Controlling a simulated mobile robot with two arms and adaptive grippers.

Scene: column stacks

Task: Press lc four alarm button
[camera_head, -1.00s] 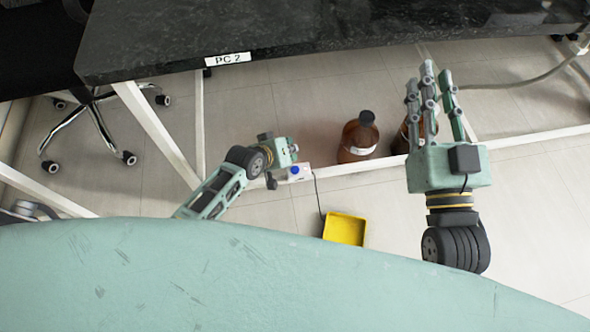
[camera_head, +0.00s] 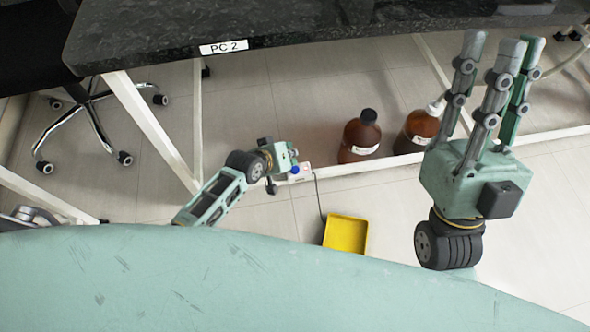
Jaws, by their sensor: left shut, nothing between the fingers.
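No button labelled LC 4 can be read in the view. My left gripper (camera_head: 285,158) is beyond the front edge of my green body, left of centre, shut and empty; its fingers are small and hard to make out. A small white box with a blue knob (camera_head: 295,170) shows right beside it; I cannot tell whether they touch or what the box is. My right gripper (camera_head: 503,48) is at the right, its three fingers extended up the picture, apart and empty.
A dark stone bench top (camera_head: 330,22) labelled "PC 2" (camera_head: 223,47) spans the top on white legs. Brown bottles (camera_head: 360,135) (camera_head: 418,130) stand below it by a white rail. A yellow tray (camera_head: 346,234) lies on the tiled floor. A chair base (camera_head: 90,110) is at left.

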